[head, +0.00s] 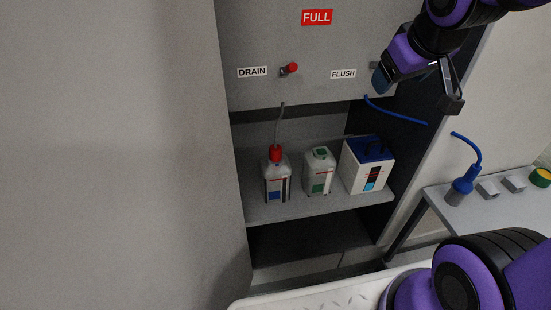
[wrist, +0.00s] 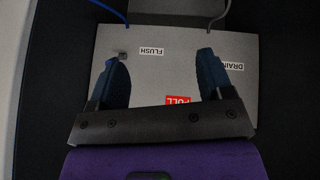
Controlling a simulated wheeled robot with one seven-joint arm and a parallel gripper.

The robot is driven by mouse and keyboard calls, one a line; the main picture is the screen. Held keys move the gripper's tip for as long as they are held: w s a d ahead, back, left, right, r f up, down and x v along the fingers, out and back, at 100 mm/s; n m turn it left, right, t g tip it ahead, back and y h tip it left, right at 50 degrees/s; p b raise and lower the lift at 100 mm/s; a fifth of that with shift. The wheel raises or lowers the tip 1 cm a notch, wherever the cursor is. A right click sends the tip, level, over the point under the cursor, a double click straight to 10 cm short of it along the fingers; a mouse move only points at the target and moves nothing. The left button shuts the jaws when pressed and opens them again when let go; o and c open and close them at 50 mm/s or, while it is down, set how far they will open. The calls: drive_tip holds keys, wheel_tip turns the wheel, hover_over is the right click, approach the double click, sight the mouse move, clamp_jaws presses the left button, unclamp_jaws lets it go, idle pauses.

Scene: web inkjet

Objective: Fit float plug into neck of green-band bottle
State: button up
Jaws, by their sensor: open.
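The green-band bottle (head: 319,172) stands upright on the cabinet shelf, white with a green patch and a green ring at its neck. Left of it stands a white bottle (head: 277,184) with a red plug (head: 275,153) at its neck and a grey tube above. A blue plug (head: 463,188) on a blue tube stands on the side table at right; which plug is the float plug I cannot tell. My gripper (head: 416,92) is open and empty, above and right of the bottles, in front of the panel. Its spread fingers show in the wrist view (wrist: 163,60); no bottle shows there.
A white box with a blue top (head: 368,166) stands right of the bottles. The panel (head: 262,45) above has DRAIN, FLUSH and FULL labels and a red knob (head: 292,68). The blue tube (head: 393,112) hangs across the cabinet's right side. Grey blocks (head: 488,189) sit on the side table.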

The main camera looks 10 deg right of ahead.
drive_tip(key=w+a+f+n, duration=0.1)
drive_tip(key=w+f+n, duration=0.1)
drive_tip(key=w+f, duration=0.6)
drive_tip(key=n+t+y, duration=0.4)
drive_tip(key=y, duration=0.6)
approach(275, 147)
drive_tip(key=shift+f+x, duration=0.2)
drive_tip(key=shift+x, duration=2.4)
drive_tip(key=shift+f+x, duration=0.25)
drive_tip(key=shift+x, duration=2.35)
drive_tip(key=shift+s+d, duration=0.15)
drive_tip(key=shift+s, duration=0.05)
drive_tip(key=c, duration=1)
